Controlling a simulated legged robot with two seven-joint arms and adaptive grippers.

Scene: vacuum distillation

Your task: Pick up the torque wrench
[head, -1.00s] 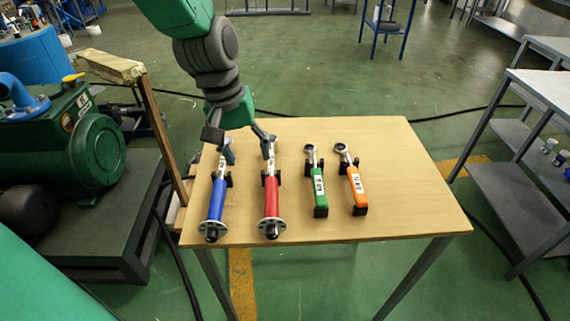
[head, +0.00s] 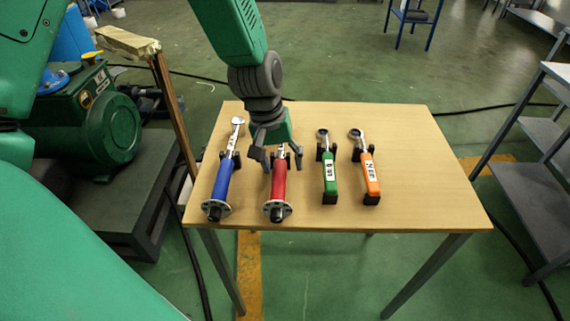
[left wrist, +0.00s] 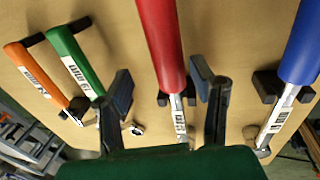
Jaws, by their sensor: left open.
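A red-handled wrench (head: 279,186) lies on the wooden table with its round flanged end toward the near edge. My left gripper (head: 281,161) is open above its far part and hides its head. In the left wrist view the two fingers stand on either side of the red wrench (left wrist: 162,45), with no clear contact. A blue-handled wrench (head: 221,182) lies to its left. A shorter green wrench (head: 329,176) and an orange wrench (head: 370,174) lie to its right. The right gripper is not in view.
The wrenches rest on small black holders on the table (head: 430,185). The table's right side is clear. A wooden post (head: 172,115) rises by its left edge, beside a green motor (head: 95,125). A grey shelf (head: 525,200) stands at the right.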

